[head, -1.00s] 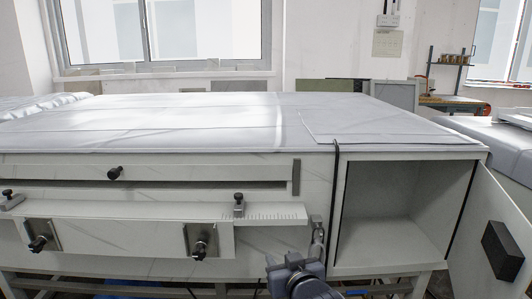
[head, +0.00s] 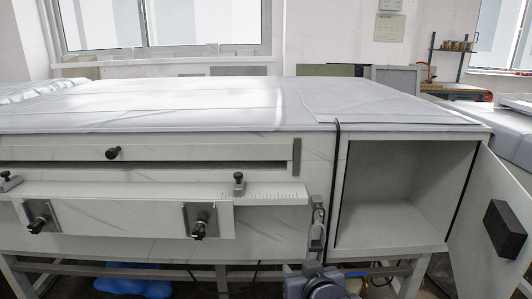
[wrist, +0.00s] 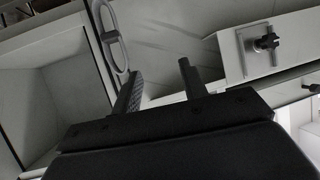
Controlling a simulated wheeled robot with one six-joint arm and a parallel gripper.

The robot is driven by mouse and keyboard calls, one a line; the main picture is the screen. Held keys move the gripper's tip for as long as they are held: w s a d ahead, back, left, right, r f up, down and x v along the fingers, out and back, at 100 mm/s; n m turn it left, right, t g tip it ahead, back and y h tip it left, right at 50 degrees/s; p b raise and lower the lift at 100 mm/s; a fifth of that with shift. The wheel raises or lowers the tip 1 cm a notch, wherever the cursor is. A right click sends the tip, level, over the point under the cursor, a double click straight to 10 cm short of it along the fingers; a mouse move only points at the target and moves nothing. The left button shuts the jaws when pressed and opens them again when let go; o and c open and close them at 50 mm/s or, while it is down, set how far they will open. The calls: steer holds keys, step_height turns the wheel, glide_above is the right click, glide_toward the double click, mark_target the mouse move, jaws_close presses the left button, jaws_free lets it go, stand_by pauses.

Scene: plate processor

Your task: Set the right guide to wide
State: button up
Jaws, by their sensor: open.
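The right guide (head: 239,184) is a small dark clamp with a knob, upright on the ledge. The left guide (head: 9,182) is a similar clamp at the far left of the ledge. In the wrist view my gripper (wrist: 160,68) is open, its two dark fingers apart with nothing between them. It is near the machine's front, between the metal latch and a knob plate. In the head view only part of my arm shows at the bottom; the fingers are hidden.
A metal latch (head: 317,228) hangs beside the open, empty compartment (head: 390,205). Its door (head: 490,185) swings out at right. Black knobs on plates (head: 200,228) (head: 38,222) stick out below the ledge. Another knob (head: 113,153) is above it. The space before the ledge looks clear.

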mark_target(241, 177)
steer(key=w+a+r+n+t+y+p, duration=0.4)
steer(key=w+a+r+p, duration=0.3)
steer(key=w+a+r, duration=0.5)
steer(key=shift+m, duration=0.8)
steer(key=x, duration=0.8)
steer(key=shift+w+d+r, duration=0.15)
steer(key=shift+w+r, duration=0.2)
steer(key=shift+w, duration=0.3)
steer(key=shift+w+d, duration=0.1)
steer(key=shift+w, duration=0.05)
steer(key=shift+w+d, duration=0.1)
steer(key=shift+d, duration=0.2)
steer(key=shift+d+r, duration=0.1)
